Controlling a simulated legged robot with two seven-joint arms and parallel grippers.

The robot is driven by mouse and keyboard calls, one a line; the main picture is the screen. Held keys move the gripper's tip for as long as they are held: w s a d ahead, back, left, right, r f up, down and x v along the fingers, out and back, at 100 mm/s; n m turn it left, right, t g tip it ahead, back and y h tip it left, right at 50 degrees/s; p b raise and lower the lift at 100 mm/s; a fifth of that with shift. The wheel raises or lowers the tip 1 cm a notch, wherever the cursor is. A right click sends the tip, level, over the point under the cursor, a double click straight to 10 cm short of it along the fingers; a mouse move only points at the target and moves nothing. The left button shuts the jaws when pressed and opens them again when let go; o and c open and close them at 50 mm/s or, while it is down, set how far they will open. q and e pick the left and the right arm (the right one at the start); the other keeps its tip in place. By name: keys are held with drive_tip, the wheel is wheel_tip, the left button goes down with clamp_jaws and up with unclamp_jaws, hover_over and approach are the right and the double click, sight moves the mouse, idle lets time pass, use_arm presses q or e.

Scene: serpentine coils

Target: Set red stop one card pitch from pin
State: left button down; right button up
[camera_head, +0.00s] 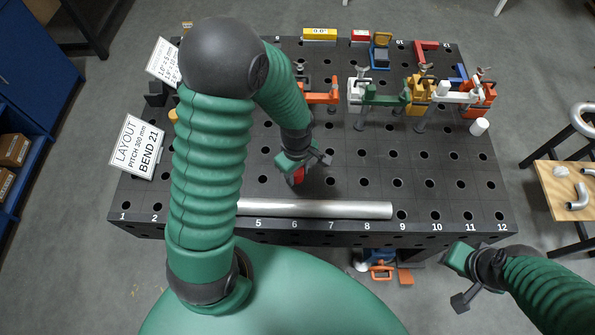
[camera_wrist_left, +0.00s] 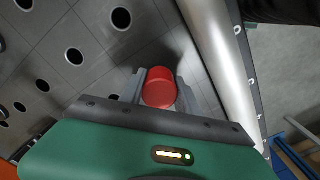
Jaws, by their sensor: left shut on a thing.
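The red stop (camera_head: 298,176) is a small red cylinder at the middle of the dark, holed table (camera_head: 430,180). My left gripper (camera_head: 305,163) is shut on it from above. In the left wrist view the red stop (camera_wrist_left: 160,88) sits between the two grey fingers, close to the tabletop; I cannot tell whether it touches it. The layout card (camera_head: 138,147) at the left reads "PITCH 300 mm, BEND 21". I cannot tell which thing is the pin; it may be hidden behind my left arm. My right gripper (camera_head: 460,280) hangs off the table's front right corner, its jaw state unclear.
A silver tube (camera_head: 315,209) lies along the front edge, from behind my arm to near number 9. Clamps and coloured fixtures (camera_head: 415,95) fill the back right. A white cylinder (camera_head: 479,127) stands at the right edge. The front right of the tabletop is clear.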

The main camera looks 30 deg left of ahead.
use_arm(q)
drive_tip(key=shift+a+f, duration=0.15)
drive_tip(key=shift+f+b, duration=0.6)
drive_tip(key=shift+f, duration=0.2)
drive_tip(key=c, duration=0.8)
unclamp_jaws()
wheel_tip(320, 180, up, 17)
drive_tip(key=p, duration=0.1)
drive_tip(key=s+d+f+m+t, duration=0.2)
drive_tip(key=s+d+f+m, duration=0.2)
drive_tip(key=m, duration=1.1)
drive_tip(key=shift+d+f+t, duration=0.3)
drive_tip(key=shift+d+f, duration=0.05)
drive_tip(key=shift+f, duration=0.25)
